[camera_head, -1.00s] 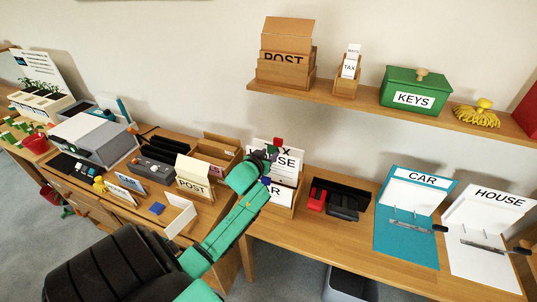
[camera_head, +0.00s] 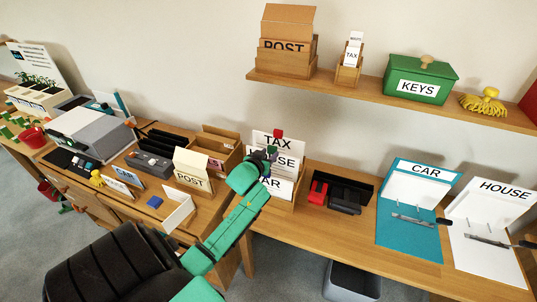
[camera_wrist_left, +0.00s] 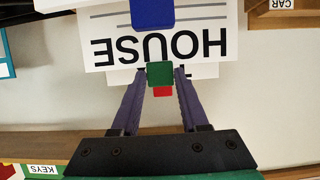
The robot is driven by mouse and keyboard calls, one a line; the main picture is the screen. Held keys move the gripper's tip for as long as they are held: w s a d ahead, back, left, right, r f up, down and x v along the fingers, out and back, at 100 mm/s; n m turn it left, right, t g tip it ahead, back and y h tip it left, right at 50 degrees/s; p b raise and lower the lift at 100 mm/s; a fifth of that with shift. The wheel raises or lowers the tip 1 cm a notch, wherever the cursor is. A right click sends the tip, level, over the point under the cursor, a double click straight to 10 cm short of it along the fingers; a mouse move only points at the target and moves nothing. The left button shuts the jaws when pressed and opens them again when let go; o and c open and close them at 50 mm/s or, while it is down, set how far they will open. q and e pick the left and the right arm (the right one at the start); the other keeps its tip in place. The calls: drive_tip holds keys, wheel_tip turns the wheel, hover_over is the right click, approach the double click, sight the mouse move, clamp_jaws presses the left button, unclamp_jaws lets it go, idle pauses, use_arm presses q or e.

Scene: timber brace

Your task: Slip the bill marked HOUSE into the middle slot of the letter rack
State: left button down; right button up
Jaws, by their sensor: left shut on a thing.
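My left gripper (camera_head: 266,157) is shut on the green tab (camera_wrist_left: 160,72) of the white HOUSE bill. Its purple fingers pinch the tab in the left wrist view, where the bill (camera_wrist_left: 205,45) reads upside down. In the head view the gripper covers part of the HOUSE bill (camera_head: 291,162). The bill stands in the wooden letter rack (camera_head: 297,194), behind the CAR bill (camera_head: 284,188) and in front of the TAX bill (camera_head: 266,139) with its red tab. A blue tab (camera_wrist_left: 152,12) lies in front of the HOUSE bill. How deep its lower edge sits is hidden. My right gripper is out of view.
A black and red tray (camera_head: 340,192) is right of the rack. Blue CAR (camera_head: 410,240) and white HOUSE (camera_head: 490,262) boards lie farther right. A POST holder (camera_head: 190,168) stands left. A shelf (camera_head: 400,97) with boxes runs above.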

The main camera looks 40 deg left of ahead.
use_arm(q)
drive_tip(key=shift+f+b, duration=0.3)
drive_tip(key=shift+f, duration=0.25)
drive_tip(key=shift+c, duration=1.7)
unclamp_jaws()
drive_tip(key=o, duration=0.3)
drive_tip(key=shift+o, duration=0.2)
wheel_tip(320, 180, up, 8)
drive_tip(key=p, duration=0.8)
